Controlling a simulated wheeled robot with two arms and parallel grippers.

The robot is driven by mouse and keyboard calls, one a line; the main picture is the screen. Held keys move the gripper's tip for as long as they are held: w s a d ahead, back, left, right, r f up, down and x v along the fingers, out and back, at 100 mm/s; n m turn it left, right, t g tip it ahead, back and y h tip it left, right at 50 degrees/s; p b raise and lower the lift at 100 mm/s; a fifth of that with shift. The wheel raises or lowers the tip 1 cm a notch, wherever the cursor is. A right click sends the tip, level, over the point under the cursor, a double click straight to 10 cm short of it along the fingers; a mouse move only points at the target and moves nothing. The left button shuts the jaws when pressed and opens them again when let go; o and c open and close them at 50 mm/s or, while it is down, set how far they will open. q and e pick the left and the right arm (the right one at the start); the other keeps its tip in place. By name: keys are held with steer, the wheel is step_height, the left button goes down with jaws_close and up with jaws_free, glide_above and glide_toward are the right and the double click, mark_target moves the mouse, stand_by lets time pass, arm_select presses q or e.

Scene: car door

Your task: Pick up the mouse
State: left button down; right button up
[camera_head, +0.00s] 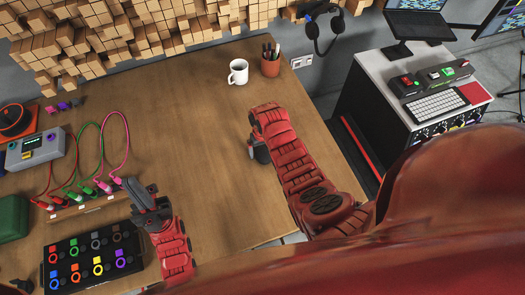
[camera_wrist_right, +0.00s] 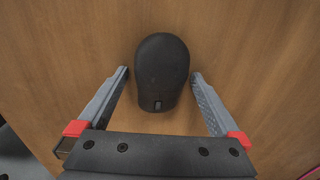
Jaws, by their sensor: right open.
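A black computer mouse (camera_wrist_right: 161,68) lies on the wooden table, seen from above in the right wrist view, its scroll wheel toward my gripper. My right gripper (camera_wrist_right: 160,74) is open, with one finger on each side of the mouse's nearer part and a visible gap on both sides. In the head view my right gripper (camera_head: 256,149) is over the middle right of the table, and I cannot make out the mouse clearly there. My left gripper (camera_head: 142,195) is at the left, near the black button board; its jaw opening is unclear.
A white mug (camera_head: 238,72) and a brown pen cup (camera_head: 271,62) stand at the table's back. Cables (camera_head: 103,155) and a black board with coloured rings (camera_head: 92,257) are at the left. The table (camera_head: 180,120) is clear in the middle.

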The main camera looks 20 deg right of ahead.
steer(key=shift+c, duration=0.2)
steer(key=c, duration=1.3)
steer(key=shift+r, duration=0.15)
